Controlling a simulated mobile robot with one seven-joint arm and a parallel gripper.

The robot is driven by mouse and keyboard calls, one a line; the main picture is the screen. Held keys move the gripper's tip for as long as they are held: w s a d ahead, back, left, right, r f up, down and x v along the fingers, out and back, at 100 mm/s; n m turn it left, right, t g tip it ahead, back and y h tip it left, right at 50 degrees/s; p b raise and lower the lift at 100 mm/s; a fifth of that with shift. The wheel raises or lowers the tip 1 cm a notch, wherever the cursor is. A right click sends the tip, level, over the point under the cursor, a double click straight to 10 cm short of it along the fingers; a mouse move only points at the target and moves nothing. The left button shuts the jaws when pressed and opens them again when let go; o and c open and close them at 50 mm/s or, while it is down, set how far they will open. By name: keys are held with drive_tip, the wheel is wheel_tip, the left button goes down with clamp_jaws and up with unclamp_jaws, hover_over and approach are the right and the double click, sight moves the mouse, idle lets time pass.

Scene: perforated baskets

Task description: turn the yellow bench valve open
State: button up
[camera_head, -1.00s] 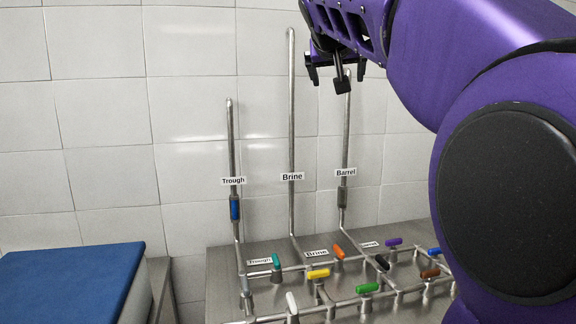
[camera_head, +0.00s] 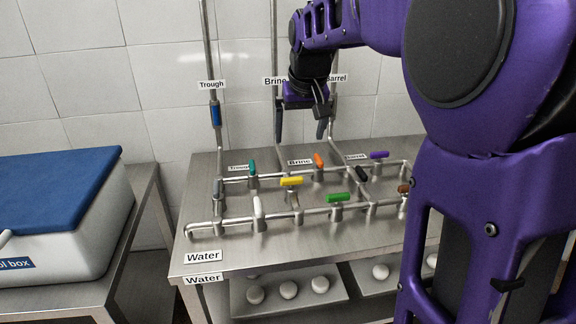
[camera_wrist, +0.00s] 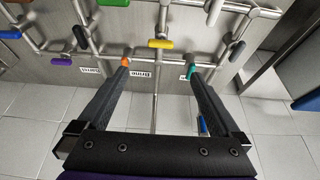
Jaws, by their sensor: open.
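The yellow valve handle (camera_head: 291,181) sits on the bench's pipework, in the middle between the front and rear pipe runs. It lies left to right in the head view. In the wrist view the yellow handle (camera_wrist: 161,43) lies crosswise to the pipe it sits on, beyond my fingertips. My gripper (camera_head: 300,128) is open and empty, pointing down above the back of the bench, behind the yellow handle and apart from it. In the wrist view its two fingers (camera_wrist: 158,70) are spread wide, their tips overlapping the orange and teal handles in the picture.
Teal (camera_head: 252,167), orange (camera_head: 319,160), green (camera_head: 339,197), white (camera_head: 257,208), black (camera_head: 361,174) and purple (camera_head: 379,155) handles stand around the yellow one. Upright wall pipes (camera_head: 211,60) rise behind. A blue-lidded box (camera_head: 58,188) stands at the left.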

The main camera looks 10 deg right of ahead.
sight(292, 179)
drive_tip(key=b+x, duration=0.2)
drive_tip(key=x, duration=1.5)
drive_tip(key=shift+f, duration=0.35)
drive_tip(key=shift+c, duration=0.2)
drive_tip(key=c, duration=1.2)
